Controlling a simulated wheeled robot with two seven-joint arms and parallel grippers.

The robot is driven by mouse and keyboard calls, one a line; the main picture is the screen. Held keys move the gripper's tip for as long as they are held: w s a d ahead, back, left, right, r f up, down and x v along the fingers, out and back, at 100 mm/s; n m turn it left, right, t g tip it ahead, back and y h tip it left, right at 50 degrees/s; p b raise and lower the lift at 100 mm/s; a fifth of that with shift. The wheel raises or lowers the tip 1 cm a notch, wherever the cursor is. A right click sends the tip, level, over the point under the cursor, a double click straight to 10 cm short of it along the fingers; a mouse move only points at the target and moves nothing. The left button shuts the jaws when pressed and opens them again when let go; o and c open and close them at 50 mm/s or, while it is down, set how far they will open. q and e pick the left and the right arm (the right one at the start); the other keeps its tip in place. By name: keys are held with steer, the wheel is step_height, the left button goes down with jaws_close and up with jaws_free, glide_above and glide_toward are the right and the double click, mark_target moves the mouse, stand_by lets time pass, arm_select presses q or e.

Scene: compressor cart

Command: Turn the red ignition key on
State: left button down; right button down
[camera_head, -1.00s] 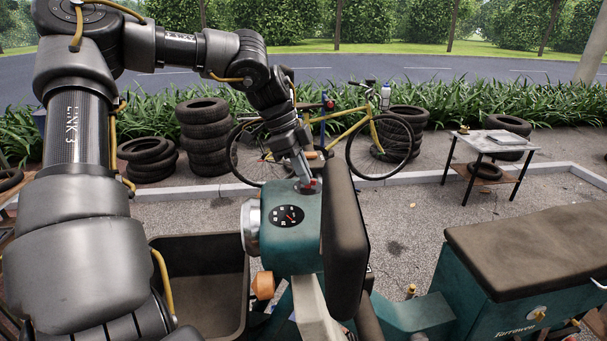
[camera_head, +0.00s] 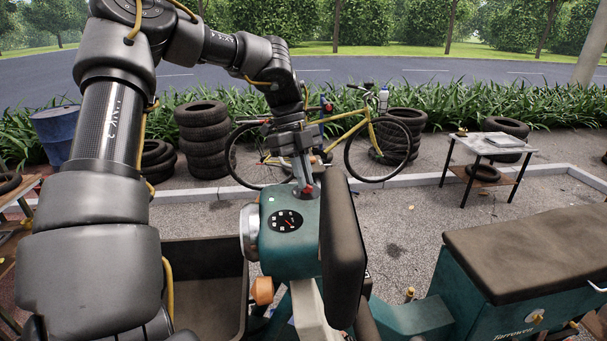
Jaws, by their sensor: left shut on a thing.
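The red ignition key (camera_head: 308,190) stands at the top of the teal headlamp housing (camera_head: 300,240), beside a round black gauge (camera_head: 285,221). My left gripper (camera_head: 305,185) comes down from above and is shut on the key, its fingers nearly upright. The fingers hide part of the key, so its exact turn angle is hard to read. A small pale spot (camera_head: 271,199) shows on the housing near the gauge. My right gripper is not in view.
A dark brown pad (camera_head: 343,250) stands close to the right of the key. A dark open bin (camera_head: 205,285) is at the left, and a brown seat (camera_head: 530,245) at the right. Behind are a yellow bicycle (camera_head: 345,130), stacked tyres (camera_head: 203,140) and a small table (camera_head: 490,150).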

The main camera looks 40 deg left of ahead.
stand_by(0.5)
arm_select(q)
steer(key=c, duration=1.6)
jaws_free()
steer(key=shift+o, duration=0.2)
